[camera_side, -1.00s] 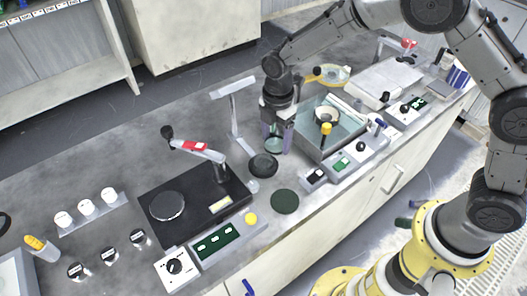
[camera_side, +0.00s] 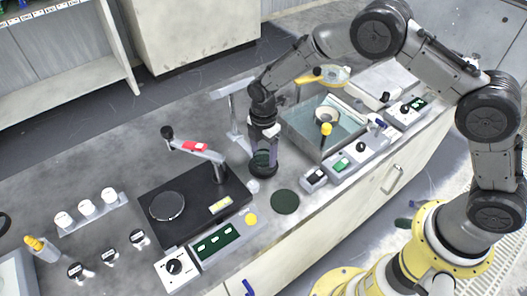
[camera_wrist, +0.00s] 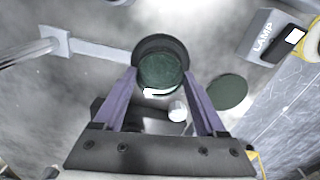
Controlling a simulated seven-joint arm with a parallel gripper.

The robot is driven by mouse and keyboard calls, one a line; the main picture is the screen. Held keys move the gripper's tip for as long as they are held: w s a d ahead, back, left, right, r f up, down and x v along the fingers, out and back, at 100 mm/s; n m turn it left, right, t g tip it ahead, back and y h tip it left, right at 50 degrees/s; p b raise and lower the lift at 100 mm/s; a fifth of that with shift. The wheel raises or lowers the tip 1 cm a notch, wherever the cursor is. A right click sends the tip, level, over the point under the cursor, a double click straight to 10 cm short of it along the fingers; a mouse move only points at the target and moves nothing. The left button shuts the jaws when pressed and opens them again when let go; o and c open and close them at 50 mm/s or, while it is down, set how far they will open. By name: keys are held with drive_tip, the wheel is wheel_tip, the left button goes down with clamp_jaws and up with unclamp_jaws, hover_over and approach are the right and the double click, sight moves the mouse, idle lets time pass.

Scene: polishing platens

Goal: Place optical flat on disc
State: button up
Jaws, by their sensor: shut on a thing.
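My gripper (camera_side: 263,158) points down, its purple fingers shut on the optical flat, a round greenish glass disc (camera_wrist: 160,72) seen between the fingertips in the wrist view. The flat is over a black round dish (camera_wrist: 152,43), whose rim shows behind it; the dish (camera_side: 263,173) is partly hidden by the fingers in the side view. I cannot tell whether the flat touches it. A dark green disc (camera_side: 285,202) lies flat on the bench, right of and nearer than the dish; it also shows in the wrist view (camera_wrist: 228,92).
A black polishing machine (camera_side: 190,227) with a round platen (camera_side: 167,206) and swing arm stands left. A small white cylinder (camera_side: 253,186) sits beside the dish. A grey lamp stand (camera_side: 232,110) is behind. A glass-walled tray (camera_side: 308,140) and switch boxes (camera_side: 341,163) stand right.

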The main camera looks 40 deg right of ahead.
sight(264, 156)
drive_tip(key=shift+f, duration=0.1)
drive_tip(key=o, duration=1.4)
wheel_tip(264, 156, up, 12)
drive_tip(key=shift+r, duration=0.15)
